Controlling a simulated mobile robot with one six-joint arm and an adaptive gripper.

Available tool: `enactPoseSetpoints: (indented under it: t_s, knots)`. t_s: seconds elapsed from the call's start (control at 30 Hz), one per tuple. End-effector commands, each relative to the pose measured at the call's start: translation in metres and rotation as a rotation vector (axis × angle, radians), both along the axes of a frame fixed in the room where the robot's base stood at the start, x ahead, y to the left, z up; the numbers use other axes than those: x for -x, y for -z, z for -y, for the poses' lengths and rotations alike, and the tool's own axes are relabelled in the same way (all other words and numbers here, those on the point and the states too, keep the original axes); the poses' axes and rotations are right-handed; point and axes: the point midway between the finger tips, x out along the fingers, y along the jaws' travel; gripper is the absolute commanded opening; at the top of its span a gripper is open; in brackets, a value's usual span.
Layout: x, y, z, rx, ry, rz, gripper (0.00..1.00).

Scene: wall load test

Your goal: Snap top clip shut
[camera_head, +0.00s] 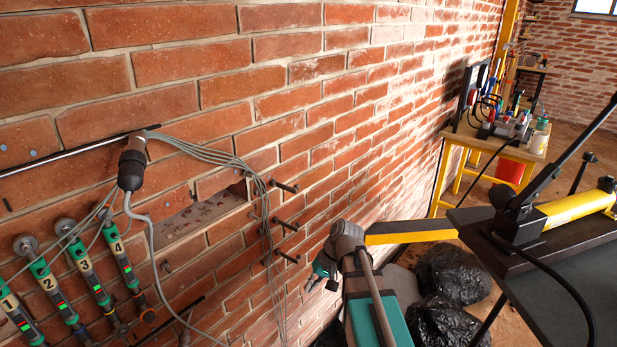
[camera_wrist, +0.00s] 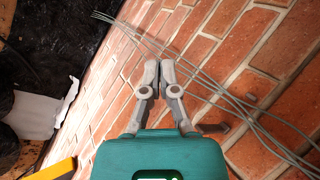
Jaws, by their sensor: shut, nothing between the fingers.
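Three dark, peg-like pieces stick out of the brick wall in the body view, one above another; the top one (camera_head: 284,186) appears to be the top clip. Grey cables (camera_head: 262,195) run down the wall beside them. I cannot tell whether the clip is open or shut. My gripper (camera_head: 318,274) is below and right of these pieces, apart from them. In the wrist view my gripper (camera_wrist: 162,68) has its fingertips together and empty, in front of the bricks. The cables (camera_wrist: 215,88) cross the wall to its right, and a brownish peg (camera_wrist: 212,128) shows beside it.
A black connector (camera_head: 131,170) gathers the cables at left, above several numbered green sensors (camera_head: 88,275). A yellow hand pump (camera_head: 570,212) stands on a dark table at right. Black bags (camera_head: 452,273) lie on the floor. A tool bench (camera_head: 515,150) stands behind.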

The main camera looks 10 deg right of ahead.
Motion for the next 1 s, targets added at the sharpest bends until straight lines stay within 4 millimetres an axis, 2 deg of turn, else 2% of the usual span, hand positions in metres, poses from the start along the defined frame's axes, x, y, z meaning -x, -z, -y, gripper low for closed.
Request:
enactPoseSetpoints:
  t_s: [0.03, 0.17, 0.37, 0.7, 0.83, 1.0]
  knots:
    - [-0.013, -0.017, 0.005, -0.061, 0.018, -0.001, 0.00]
    - [-0.032, -0.049, 0.013, -0.223, 0.052, 0.002, 0.00]
    - [-0.061, -0.104, 0.036, -0.472, 0.093, 0.025, 0.00]
    - [-0.098, -0.205, 0.103, -0.868, 0.126, 0.121, 0.00]
    - [-0.104, -0.233, 0.127, -0.977, 0.126, 0.159, 0.00]
    - [-0.106, -0.253, 0.146, -1.054, 0.122, 0.190, 0.00]
